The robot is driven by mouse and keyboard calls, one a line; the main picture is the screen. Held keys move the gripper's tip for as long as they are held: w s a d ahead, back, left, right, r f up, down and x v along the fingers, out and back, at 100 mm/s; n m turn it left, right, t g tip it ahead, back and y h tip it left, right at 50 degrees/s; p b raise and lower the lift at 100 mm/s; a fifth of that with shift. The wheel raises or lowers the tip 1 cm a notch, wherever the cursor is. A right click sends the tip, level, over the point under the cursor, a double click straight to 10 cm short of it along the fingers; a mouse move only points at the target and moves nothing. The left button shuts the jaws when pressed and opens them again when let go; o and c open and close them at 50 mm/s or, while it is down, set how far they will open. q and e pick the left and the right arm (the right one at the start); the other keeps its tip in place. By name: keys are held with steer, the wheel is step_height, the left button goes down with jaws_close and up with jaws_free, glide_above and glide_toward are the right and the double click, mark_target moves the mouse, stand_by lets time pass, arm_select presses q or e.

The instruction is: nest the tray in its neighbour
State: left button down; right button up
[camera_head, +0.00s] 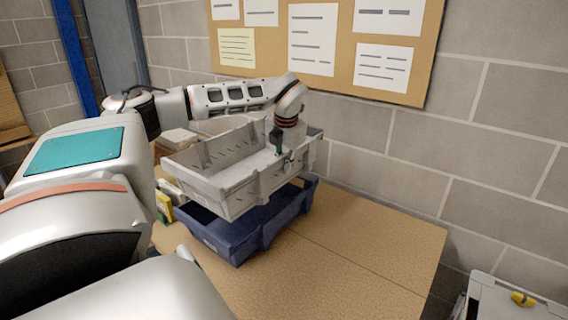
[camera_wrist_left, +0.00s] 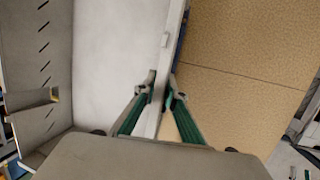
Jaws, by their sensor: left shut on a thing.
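A light grey tray (camera_head: 236,197) with slotted walls is over a dark blue tray (camera_head: 238,243) on the table. The grey tray is shifted a little toward the back left, and part of the blue tray's inside shows below it. I cannot tell whether the two touch. My left gripper (camera_head: 281,155) is shut on the grey tray's right-hand wall. In the left wrist view the fingers (camera_wrist_left: 160,92) pinch that wall, with the tray's pale floor (camera_wrist_left: 105,60) on one side. The grey tray hides much of the blue one. My right gripper is out of view.
The tan table (camera_head: 345,240) is clear to the right and front. More grey containers (camera_head: 218,124) stand behind the trays, near the block wall. A small yellow and green box (camera_head: 163,207) is left of the blue tray. A grey case (camera_head: 505,300) with a yellow part stands at lower right.

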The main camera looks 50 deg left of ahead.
mark_target(284, 183)
arm_select(q)
steer(key=shift+f+b, duration=0.55)
steer(key=shift+f, duration=0.9)
steer(key=shift+p, duration=0.6)
steer(key=shift+f, duration=0.15)
steer(key=shift+f+b, duration=0.95)
steer(key=shift+f, duration=1.25)
steer(key=shift+w+f+b, duration=0.1)
steer(key=shift+f+b, duration=0.45)
steer(key=shift+f, duration=0.95)
